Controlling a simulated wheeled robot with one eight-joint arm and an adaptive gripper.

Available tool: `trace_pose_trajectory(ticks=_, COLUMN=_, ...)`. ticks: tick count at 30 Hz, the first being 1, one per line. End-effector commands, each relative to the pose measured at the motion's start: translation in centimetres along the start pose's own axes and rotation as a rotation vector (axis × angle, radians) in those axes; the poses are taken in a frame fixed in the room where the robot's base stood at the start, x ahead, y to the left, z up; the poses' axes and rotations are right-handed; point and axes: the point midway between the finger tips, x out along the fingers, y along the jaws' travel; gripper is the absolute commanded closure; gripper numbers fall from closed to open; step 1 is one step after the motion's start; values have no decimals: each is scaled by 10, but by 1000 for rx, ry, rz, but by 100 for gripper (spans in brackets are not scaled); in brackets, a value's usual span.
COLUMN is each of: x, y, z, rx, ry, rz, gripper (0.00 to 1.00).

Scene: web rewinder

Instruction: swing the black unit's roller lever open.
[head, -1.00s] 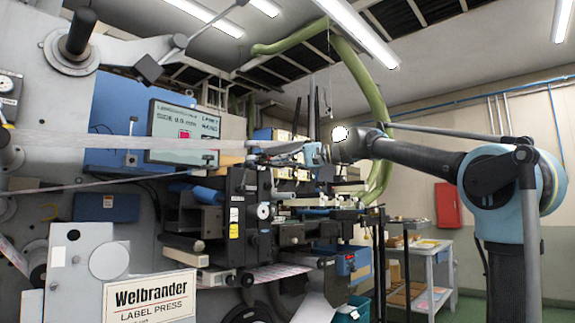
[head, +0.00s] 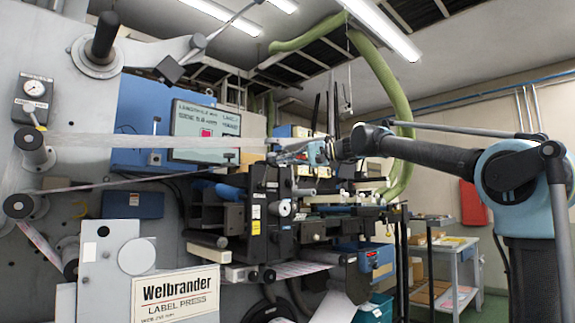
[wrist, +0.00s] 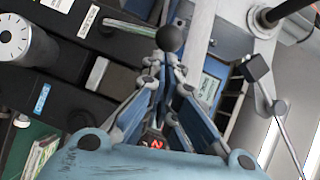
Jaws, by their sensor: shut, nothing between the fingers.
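The black unit (head: 262,222) stands in the middle of the head view, a dark block with a white dial on its face. In the wrist view the black unit (wrist: 62,62) fills the left side. A black ball knob (wrist: 170,38), apparently the end of the roller lever, shows at the top centre of the wrist view. My gripper (head: 270,157) is above the black unit's upper edge. Its blue fingers (wrist: 164,76) are closed together, empty, with tips in line with the knob. I cannot tell whether they touch it.
A pale web (head: 110,141) runs from the rollers at left towards the unit. A crank-like bar (wrist: 262,80) shows at right in the wrist view. A grey cart (head: 452,268) stands at right.

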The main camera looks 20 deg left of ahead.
Motion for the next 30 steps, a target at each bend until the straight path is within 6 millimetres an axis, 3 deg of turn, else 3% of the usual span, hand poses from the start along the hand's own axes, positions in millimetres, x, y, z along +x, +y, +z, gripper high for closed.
trace_pose_trajectory(ticks=22, x=7, y=-9, z=10, rx=-116, ry=-1, rz=78, gripper=100)
trace_pose_trajectory(ticks=30, x=10, y=-16, z=19, rx=-238, ry=5, rz=162, gripper=100)
